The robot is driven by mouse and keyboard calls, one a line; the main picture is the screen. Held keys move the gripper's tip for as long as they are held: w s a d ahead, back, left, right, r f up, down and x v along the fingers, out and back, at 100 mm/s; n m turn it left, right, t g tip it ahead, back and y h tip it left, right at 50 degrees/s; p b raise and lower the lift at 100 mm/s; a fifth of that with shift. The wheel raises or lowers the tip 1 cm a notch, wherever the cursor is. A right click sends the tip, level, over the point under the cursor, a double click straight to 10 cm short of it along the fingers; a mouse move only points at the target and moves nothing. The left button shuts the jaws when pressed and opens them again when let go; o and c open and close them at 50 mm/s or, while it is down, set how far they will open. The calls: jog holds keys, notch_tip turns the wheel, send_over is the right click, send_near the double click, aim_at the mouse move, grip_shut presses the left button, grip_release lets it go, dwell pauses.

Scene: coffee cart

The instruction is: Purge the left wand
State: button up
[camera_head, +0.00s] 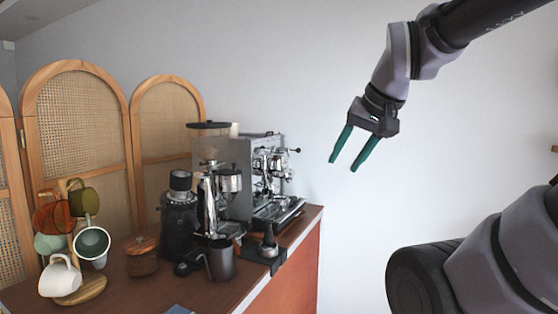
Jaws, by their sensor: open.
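The espresso machine (246,170) stands at the far right end of the wooden counter, a silver box with its working side turned to the right. Its steam wands are too small and crowded among the chrome parts to tell apart. A black knob (294,150) sticks out from its upper right. My gripper (344,166) hangs in the air to the right of the machine, with its two green fingers apart and nothing between them. It touches nothing.
A black grinder (180,222), dark pitcher (221,260) and tamper (269,242) stand in front of the machine. A mug tree with several cups, including a white mug (60,276), and a lidded wooden jar (142,257) are at left. Right of the counter (215,301) is free room before the wall.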

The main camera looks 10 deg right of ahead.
jog(key=shift+o, duration=1.2)
jog(key=w+a+m+g+y, duration=0.3)
jog(key=w+a+m+y, duration=0.35)
jog(key=w, duration=0.55)
jog(key=m+t+y, duration=0.4)
jog(key=m+t, duration=0.5)
jog(key=m, duration=1)
send_near(276, 157)
jog(key=x, duration=0.7)
jog(key=d+x, duration=0.1)
jog(key=x, duration=0.2)
jog(key=shift+w+a+f, duration=0.15)
jog(key=shift+w+a, duration=0.15)
jog(key=shift+w, duration=0.35)
